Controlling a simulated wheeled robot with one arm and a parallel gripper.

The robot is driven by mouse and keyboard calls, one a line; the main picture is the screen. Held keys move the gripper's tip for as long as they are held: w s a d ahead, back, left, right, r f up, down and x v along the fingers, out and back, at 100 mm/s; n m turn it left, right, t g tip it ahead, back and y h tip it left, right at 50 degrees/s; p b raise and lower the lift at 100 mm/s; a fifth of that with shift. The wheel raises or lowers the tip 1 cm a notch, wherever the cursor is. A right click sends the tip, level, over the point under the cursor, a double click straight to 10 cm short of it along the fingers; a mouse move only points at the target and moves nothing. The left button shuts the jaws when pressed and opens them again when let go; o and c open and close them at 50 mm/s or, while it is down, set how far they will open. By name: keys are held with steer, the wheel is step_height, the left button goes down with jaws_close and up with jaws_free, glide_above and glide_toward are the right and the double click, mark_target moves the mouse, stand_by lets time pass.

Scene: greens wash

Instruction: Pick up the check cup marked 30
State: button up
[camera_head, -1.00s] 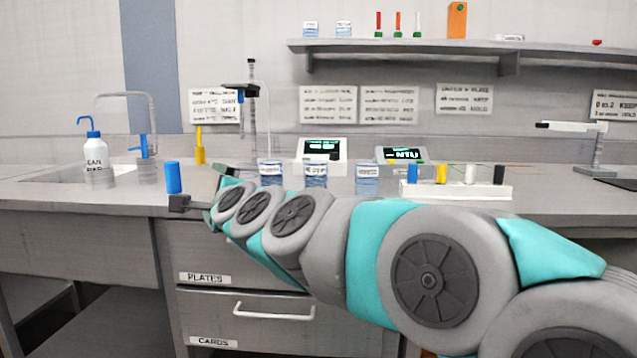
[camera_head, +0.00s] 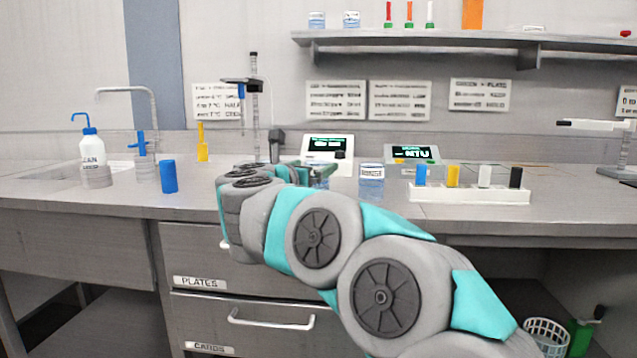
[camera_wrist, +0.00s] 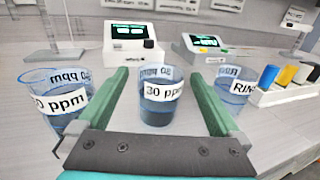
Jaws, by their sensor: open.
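The check cup marked 30 ppm (camera_wrist: 161,92) is clear with a white label and blue-grey liquid. It stands upright on the bench. In the wrist view it shows between the two green fingers of my gripper (camera_wrist: 158,78), with a gap on each side. My gripper is open and holds nothing. In the head view my gripper (camera_head: 298,170) is low over the bench and partly covers a cup (camera_head: 321,178). Another ppm cup (camera_wrist: 58,103) stands left of the fingers, its first digit unclear. A rinse cup (camera_wrist: 232,88) stands to the right.
Two meters with lit screens (camera_head: 327,148) (camera_head: 412,153) stand behind the cups. A white rack (camera_head: 468,194) with coloured vials is at the right. A blue cylinder (camera_head: 168,176), a wash bottle (camera_head: 91,150) and a sink are at the left.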

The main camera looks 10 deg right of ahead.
steer(key=x, duration=0.2)
steer(key=p+x, duration=0.1)
steer(key=x, duration=0.2)
steer(key=shift+w+d+f, duration=0.2)
steer(key=shift+w+f, duration=0.1)
steer(key=shift+f, duration=0.05)
steer(key=c, duration=1.5)
steer(key=shift+o, duration=0.2)
steer(key=shift+r, duration=0.15)
